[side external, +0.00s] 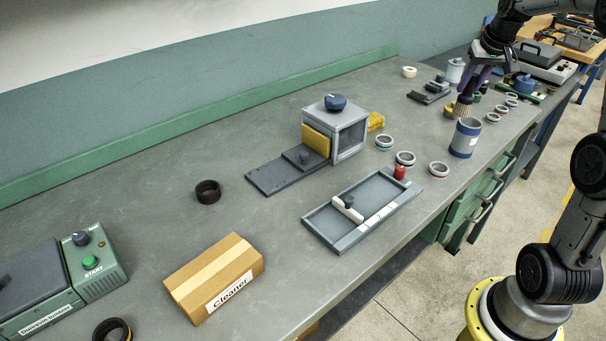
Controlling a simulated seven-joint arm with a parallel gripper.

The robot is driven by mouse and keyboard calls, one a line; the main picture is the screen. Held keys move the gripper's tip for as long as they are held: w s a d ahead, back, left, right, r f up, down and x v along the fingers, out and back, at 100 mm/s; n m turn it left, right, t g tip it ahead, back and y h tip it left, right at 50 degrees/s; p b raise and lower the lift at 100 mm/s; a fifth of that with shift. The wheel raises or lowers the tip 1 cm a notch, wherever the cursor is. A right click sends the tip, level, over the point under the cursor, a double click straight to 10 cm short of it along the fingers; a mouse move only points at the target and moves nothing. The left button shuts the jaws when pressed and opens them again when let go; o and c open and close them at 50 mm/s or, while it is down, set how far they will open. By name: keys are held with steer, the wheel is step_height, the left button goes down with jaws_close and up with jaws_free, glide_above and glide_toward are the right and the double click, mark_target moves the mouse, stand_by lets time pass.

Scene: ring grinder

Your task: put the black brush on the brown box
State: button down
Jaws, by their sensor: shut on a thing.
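My gripper (474,86) is at the upper right of the side external view, pointing down over the far end of the bench. It is shut on the black brush, whose tan bristles (459,109) show just below the fingers. The fingers hide most of the brush's dark body. I cannot tell whether the bristles touch the bench. The brown box (205,272), with a pale stripe and a "Cleaner" label, lies on the bench at the lower left, far from my gripper. Its top is bare.
A grey housing (351,139), a grey tray (352,237) and a black ring (208,191) lie between brush and box. A green machine (93,262) stands left of the box.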

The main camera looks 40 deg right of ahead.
steer(key=shift+s+a+f, duration=0.1)
steer(key=w+a+r+n+t+y, duration=0.15)
steer(key=w+a+n, duration=0.3)
steer(key=a, duration=1.15)
steer(key=w+a+r+n+y, duration=0.15)
steer(key=w+a+n, duration=0.35)
steer(key=a, duration=1.1)
steer(key=s+a+r+n+g+y, duration=0.1)
steer(key=s+a+n, duration=0.3)
steer(key=a, duration=0.5)
steer(key=s+a+r+n+g+y, duration=0.1)
steer(key=s+a+n, duration=0.3)
steer(key=a, duration=0.6)
steer(key=s+a+r+n+y, duration=0.1)
steer(key=s+a+n+y, duration=0.1)
steer(key=s+a, duration=0.55)
steer(key=shift+w+a+f, duration=1.85)
steer(key=shift+w+f, duration=0.2)
steer(key=shift+f, duration=0.2)
steer(key=shift+w+a+f, duration=1.9)
steer(key=shift+w+f, duration=0.1)
steer(key=shift+f, duration=0.3)
steer(key=shift+w+a+f, duration=1.85)
steer(key=shift+w+f, duration=0.2)
steer(key=shift+f, duration=0.2)
steer(key=shift+f, duration=0.1)
